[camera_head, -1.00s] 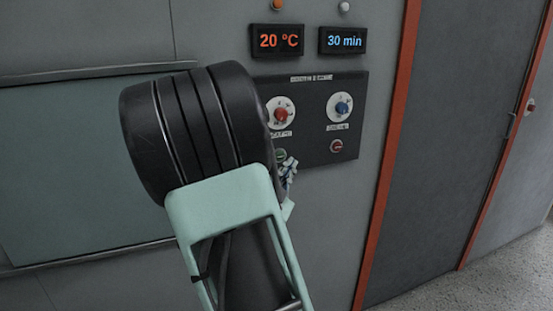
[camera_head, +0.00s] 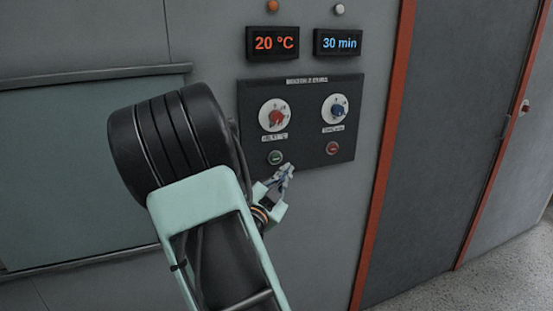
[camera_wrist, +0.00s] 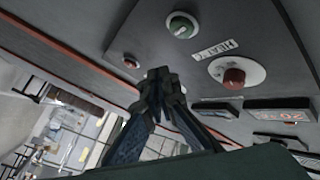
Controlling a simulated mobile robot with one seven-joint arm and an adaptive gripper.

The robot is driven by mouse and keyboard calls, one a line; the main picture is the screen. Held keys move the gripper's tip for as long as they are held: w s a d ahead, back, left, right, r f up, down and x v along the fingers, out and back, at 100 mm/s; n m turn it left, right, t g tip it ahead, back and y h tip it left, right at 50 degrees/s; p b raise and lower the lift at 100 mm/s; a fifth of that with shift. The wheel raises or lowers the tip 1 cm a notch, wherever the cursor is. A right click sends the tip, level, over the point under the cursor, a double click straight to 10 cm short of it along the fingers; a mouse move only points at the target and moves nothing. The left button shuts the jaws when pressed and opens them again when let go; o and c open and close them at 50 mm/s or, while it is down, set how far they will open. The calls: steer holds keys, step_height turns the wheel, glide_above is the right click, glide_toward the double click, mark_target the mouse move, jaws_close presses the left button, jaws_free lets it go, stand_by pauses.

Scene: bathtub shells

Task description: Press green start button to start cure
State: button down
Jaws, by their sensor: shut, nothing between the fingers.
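The green start button (camera_head: 275,157) sits at the lower left of the black control panel (camera_head: 300,145), under the red-centred dial. It also shows in the wrist view (camera_wrist: 182,26), up and to the right of my fingertips. My gripper (camera_head: 286,170) is shut and empty, a little below and to the right of the green button in the head view. In the wrist view its fingertips (camera_wrist: 160,76) meet together. The button is fully visible in both views. I cannot tell how far the fingertips are from the panel face.
A red button (camera_head: 332,148) is at the panel's lower right. Above are the red dial (camera_head: 276,115), blue dial (camera_head: 335,108), a 20 °C display (camera_head: 273,43) and a 30 min display (camera_head: 339,42). An orange-red frame edge (camera_head: 385,150) stands to the right.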

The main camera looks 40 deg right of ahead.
mark_target(276, 159)
steer(key=shift+w+d+b, duration=0.1)
steer(key=shift+w+d, duration=0.1)
steer(key=shift+w, duration=0.55)
steer(key=shift+w+d+b, duration=0.15)
steer(key=shift+w, duration=0.55)
steer(key=shift+w+d+b, duration=0.1)
steer(key=shift+w+d, duration=0.1)
steer(key=shift+w, duration=0.55)
steer(key=shift+w+d+b, duration=0.1)
steer(key=shift+w+b, duration=0.25)
steer(key=shift+w, duration=0.05)
steer(key=shift+w+d, duration=0.1)
steer(key=shift+w, duration=0.3)
steer(key=shift+s+b, duration=0.15)
steer(key=shift+b, duration=0.15)
stand_by(0.4)
steer(key=shift+s+a, duration=0.2)
steer(key=shift+s, duration=0.45)
